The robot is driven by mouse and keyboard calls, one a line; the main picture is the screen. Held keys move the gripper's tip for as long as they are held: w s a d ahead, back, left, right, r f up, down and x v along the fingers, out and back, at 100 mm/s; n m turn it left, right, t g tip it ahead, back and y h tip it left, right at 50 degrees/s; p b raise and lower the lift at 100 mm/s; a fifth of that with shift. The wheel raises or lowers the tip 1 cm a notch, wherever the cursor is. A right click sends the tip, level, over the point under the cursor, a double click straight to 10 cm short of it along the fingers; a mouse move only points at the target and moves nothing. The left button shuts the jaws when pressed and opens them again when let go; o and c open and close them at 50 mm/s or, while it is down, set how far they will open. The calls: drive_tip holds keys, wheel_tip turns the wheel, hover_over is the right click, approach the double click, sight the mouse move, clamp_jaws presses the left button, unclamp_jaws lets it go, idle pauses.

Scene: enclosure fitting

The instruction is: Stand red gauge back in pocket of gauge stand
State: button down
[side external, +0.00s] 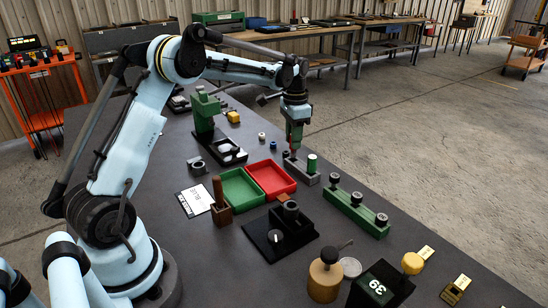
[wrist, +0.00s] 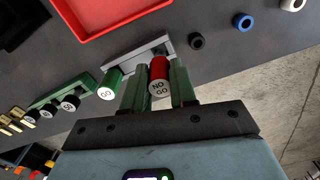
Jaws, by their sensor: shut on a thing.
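The red gauge (wrist: 159,70), a cylinder with a white end marked NO GO, is between the green fingers of my gripper (wrist: 161,82) in the wrist view. My gripper (side external: 293,140) is shut on it and points down over the left part of the grey gauge stand (side external: 309,178). The stand (wrist: 131,56) also shows behind the gauge in the wrist view. The green gauge (side external: 312,163), marked GO, stands upright at the stand's other end. The fingers hide the red gauge's lower end, so I cannot tell whether it is inside the pocket or just above it.
A red tray (side external: 271,178) and a green tray (side external: 241,188) lie left of the stand. Small rings (side external: 262,136) lie behind. The table's right edge is close to the stand.

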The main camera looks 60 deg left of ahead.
drive_tip(key=shift+f, duration=1.55)
drive_tip(key=c, duration=0.8)
unclamp_jaws()
wheel_tip(320, 180, up, 12)
drive_tip(key=shift+r, duration=0.1)
drive_tip(key=s+d+r+n+t, duration=0.1)
drive_tip(key=s+d+r+t, duration=0.3)
drive_tip(key=s+d, duration=0.55)
drive_tip(key=s+d+f+t, duration=0.1)
drive_tip(key=s+d+f, duration=0.1)
drive_tip(key=s, duration=0.1)
drive_tip(key=s+d+f+n+t, duration=0.1)
drive_tip(key=s+d+f, duration=0.1)
drive_tip(key=s, duration=0.1)
drive_tip(key=s+d+f+n+t, duration=0.1)
drive_tip(key=s+d+f, duration=0.1)
drive_tip(key=s+d, duration=0.1)
drive_tip(key=shift+s+f, duration=0.4)
drive_tip(key=shift+s, duration=0.1)
